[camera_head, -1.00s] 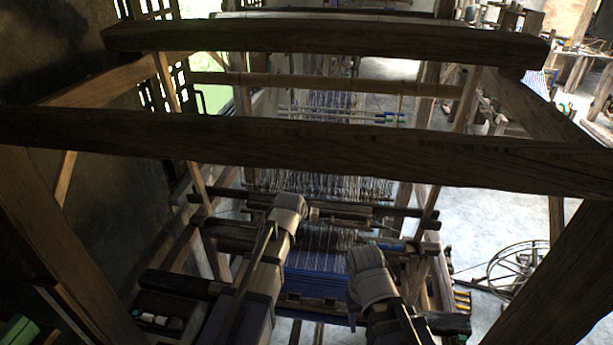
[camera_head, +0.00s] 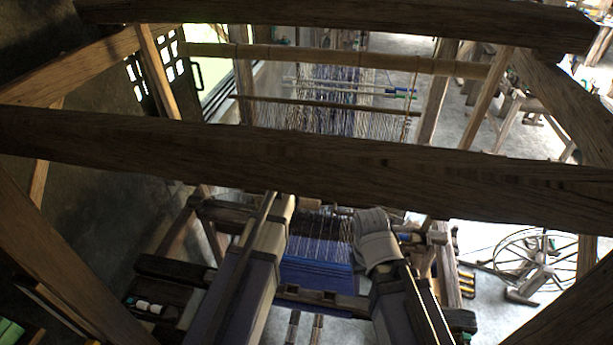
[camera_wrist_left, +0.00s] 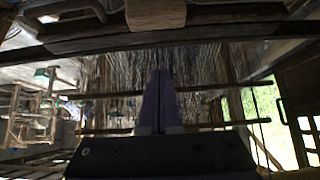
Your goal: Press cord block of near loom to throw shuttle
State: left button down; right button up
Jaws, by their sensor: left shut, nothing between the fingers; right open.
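The near loom (camera_head: 300,150) is a dark wooden frame with blue cloth (camera_head: 318,275) and pale warp threads. My left arm reaches up behind its cross beam, which hides the left gripper in the head view. In the left wrist view, my left gripper (camera_wrist_left: 160,76) is shut and empty, pointing toward hanging threads (camera_wrist_left: 120,65). A lighter wooden block (camera_wrist_left: 155,14) sits on a dark beam above the fingertips, apart from them. I cannot tell whether it is the cord block. My right gripper (camera_head: 372,222) is open, just below the cross beam and right of the cloth. The shuttle cannot be made out.
The thick beam crosses in front of both arms, and slanted posts stand at both sides. A spinning wheel (camera_head: 535,262) stands on the pale floor at right. A dark tray with small spools (camera_head: 150,306) is at lower left. Another loom's threads (camera_head: 345,95) show farther back.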

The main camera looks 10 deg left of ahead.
pick_arm(q)
jog(key=f+b, duration=0.2)
jog(key=w+f+b, duration=0.1)
jog(key=f+b, duration=0.1)
jog(key=w+f+b, duration=0.1)
jog(key=f+b, duration=0.1)
jog(key=shift+f, duration=0.4)
pick_arm(e)
notch_tip(320, 180, down, 7)
jog(key=shift+w, duration=0.15)
